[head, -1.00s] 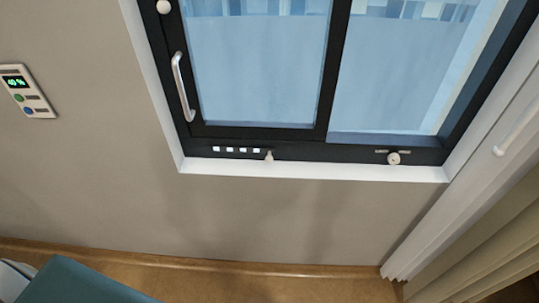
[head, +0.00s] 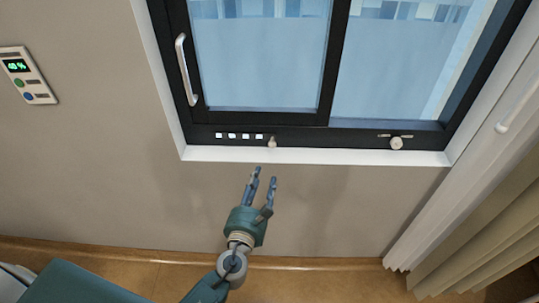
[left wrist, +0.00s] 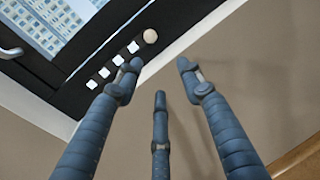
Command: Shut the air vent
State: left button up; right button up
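The air vent (head: 239,136) is a row of several small white slots in the dark lower rail of the window frame. Its pale slider knob (head: 272,142) stands at the right end of the row. In the left wrist view the slots (left wrist: 118,60) and the round knob (left wrist: 150,36) show near the top, beyond the fingers. My left gripper (head: 262,178) is below the knob, in front of the wall, with its fingers pointing up toward the sill. It is open and empty, and appears apart from the knob. My right gripper is not in view.
A white sill (head: 315,156) runs below the frame. A second round knob (head: 396,143) sits further right on the rail. The sash has a metal handle (head: 186,70). A wall panel (head: 27,75) is at left, a curtain (head: 475,215) at right. The wall around the gripper is clear.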

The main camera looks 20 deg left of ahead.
aim_at(271, 147)
pick_arm(q)
jog(key=shift+m+t, duration=0.3)
jog(key=shift+m, duration=0.3)
jog(key=w, duration=0.3)
jog(key=w+r, duration=0.1)
jog(key=w, duration=0.3)
jog(key=w+r, duration=0.1)
jog(key=w, duration=0.3)
jog(key=shift+a+r+p, duration=0.25)
jog(key=shift+a+p, duration=0.05)
jog(key=shift+p, duration=0.1)
jog(key=shift+a, duration=0.1)
grip_shut()
